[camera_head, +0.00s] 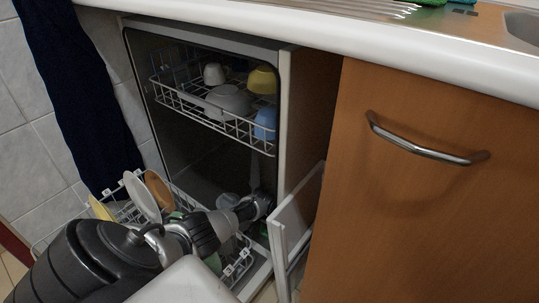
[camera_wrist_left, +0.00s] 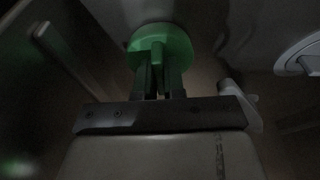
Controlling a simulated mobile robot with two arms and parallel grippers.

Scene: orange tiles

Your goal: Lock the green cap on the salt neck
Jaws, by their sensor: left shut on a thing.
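In the left wrist view, the green cap (camera_wrist_left: 172,42) is round with a raised grip bar across it. My left gripper (camera_wrist_left: 159,72) is shut on that bar. The cap lies against or close to a dark grey surface inside the dishwasher. I cannot see the salt neck, and I cannot tell whether the cap sits on it. In the head view, my left arm reaches over the lower rack into the tub, with my left gripper (camera_head: 264,203) low near its right side. The cap is not clear there. My right gripper is not in view.
The dishwasher's upper rack (camera_head: 205,113) holds bowls and cups. The lower rack (camera_head: 127,208) is pulled out, with plates (camera_head: 142,196) at its left. A pale round fitting (camera_wrist_left: 300,55) lies right of the cap.

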